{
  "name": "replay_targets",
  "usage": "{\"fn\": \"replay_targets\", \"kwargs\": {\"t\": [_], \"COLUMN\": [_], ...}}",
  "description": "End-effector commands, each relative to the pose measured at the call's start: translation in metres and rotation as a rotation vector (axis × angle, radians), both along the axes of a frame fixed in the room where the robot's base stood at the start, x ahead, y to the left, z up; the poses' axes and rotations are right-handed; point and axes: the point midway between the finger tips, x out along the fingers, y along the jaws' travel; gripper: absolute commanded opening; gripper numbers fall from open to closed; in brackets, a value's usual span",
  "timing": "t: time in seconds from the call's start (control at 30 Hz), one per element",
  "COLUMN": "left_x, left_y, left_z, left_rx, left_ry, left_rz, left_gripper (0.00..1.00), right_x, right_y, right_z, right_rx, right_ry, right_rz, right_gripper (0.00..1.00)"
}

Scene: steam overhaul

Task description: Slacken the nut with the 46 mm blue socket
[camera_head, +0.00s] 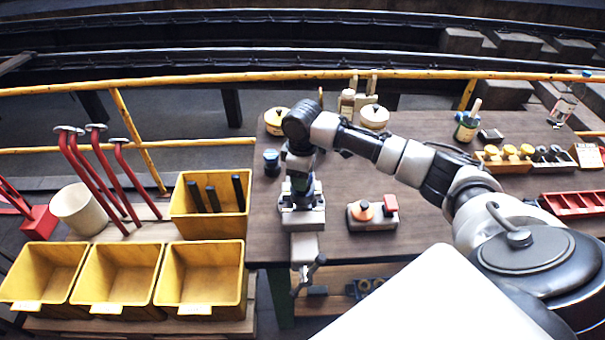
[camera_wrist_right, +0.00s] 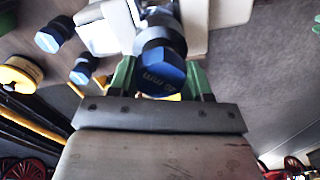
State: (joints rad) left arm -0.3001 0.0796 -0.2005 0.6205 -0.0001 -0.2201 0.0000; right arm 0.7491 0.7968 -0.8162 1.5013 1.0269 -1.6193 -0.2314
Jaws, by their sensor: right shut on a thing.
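My right gripper (camera_head: 302,184) points down over the grey vise (camera_head: 302,222) at the bench's front left edge. In the right wrist view its green fingers (camera_wrist_right: 162,82) are shut on a blue socket (camera_wrist_right: 163,76) from both sides. The socket bears a marking ending in "mm"; its number is hard to read. It lines up with a dark round part (camera_wrist_right: 158,38) between the pale vise jaws (camera_wrist_right: 104,32). Whether it is seated there I cannot tell, and I make out no nut. My left gripper is out of view.
Two other blue-topped sockets (camera_wrist_right: 50,36) stand beside the vise. An orange-knobbed block (camera_head: 365,213) sits right of it on the bench (camera_head: 420,225). Yellow bins (camera_head: 200,275) stand to the left, and the vise handle (camera_head: 308,275) hangs past the front edge.

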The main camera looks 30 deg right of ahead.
Motion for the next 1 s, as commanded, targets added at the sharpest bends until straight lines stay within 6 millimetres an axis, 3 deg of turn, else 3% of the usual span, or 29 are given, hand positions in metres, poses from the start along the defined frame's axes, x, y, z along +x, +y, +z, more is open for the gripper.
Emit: {"fn": "replay_targets", "kwargs": {"t": [0.23, 0.53, 1.0], "left_x": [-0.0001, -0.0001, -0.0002], "left_y": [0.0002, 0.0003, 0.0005], "left_z": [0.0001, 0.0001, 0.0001], "left_rx": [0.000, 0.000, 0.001], "left_ry": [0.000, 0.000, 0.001], "left_rz": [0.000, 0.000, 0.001], "left_gripper": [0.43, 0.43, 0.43], "right_x": [0.0002, 0.0002, 0.0002], "right_y": [0.0001, -0.0001, -0.0002], "right_z": [0.0007, 0.0008, 0.0009], "right_rx": [0.001, -0.001, 0.001], "right_ry": [-0.001, -0.001, -0.001], "right_rz": [0.013, 0.309, 0.427], "right_gripper": [0.00, 0.00, 0.00]}}
